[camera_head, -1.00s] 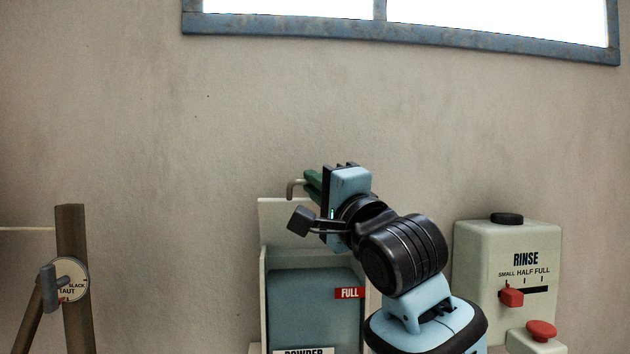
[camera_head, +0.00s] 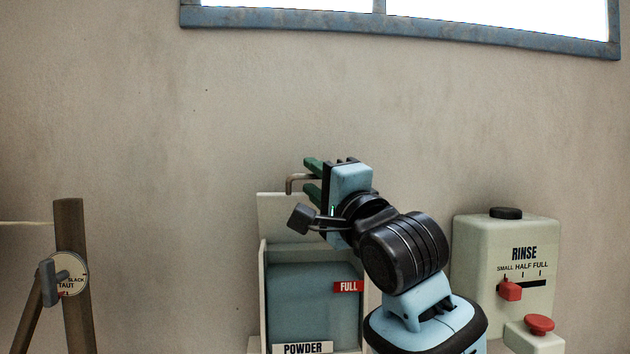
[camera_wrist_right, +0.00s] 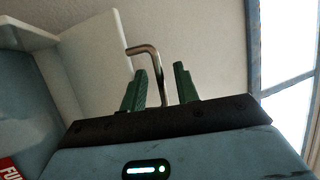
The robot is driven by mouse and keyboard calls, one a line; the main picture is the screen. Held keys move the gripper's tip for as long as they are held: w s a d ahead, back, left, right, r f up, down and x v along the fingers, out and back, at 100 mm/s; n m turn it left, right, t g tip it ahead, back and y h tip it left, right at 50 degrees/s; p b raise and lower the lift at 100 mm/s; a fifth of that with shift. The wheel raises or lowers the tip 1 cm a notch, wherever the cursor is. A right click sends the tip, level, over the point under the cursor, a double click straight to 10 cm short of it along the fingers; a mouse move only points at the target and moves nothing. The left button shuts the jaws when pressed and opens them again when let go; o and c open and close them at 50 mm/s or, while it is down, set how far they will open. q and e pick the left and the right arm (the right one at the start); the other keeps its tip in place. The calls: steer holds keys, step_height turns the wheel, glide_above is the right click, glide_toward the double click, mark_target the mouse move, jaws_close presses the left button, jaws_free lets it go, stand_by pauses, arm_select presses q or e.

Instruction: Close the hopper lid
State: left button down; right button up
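The powder hopper (camera_head: 317,290) has a blue-grey front and a FULL tag. Its cream lid (camera_head: 276,215) stands raised at the back, so the hopper is open. A bent metal handle (camera_head: 290,183) is at the lid's top edge; it also shows in the right wrist view (camera_wrist_right: 155,70). My right gripper (camera_head: 312,178) is at this handle with its green fingers spread. In the right wrist view the handle bar appears between the open fingers (camera_wrist_right: 159,90), with gaps visible on both sides. My arm hides part of the lid and the hopper's right side. My left gripper is not in view.
A cream RINSE dispenser (camera_head: 475,260) with a red slider and a red button (camera_head: 540,324) stands to the right. A wooden post (camera_head: 76,225) with a SLACK/TAUT dial is at far left. Bare wall lies between post and hopper.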

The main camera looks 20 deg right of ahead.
steer(key=v, duration=0.7)
steer(key=shift+s, duration=0.25)
steer(key=shift+f, duration=0.1)
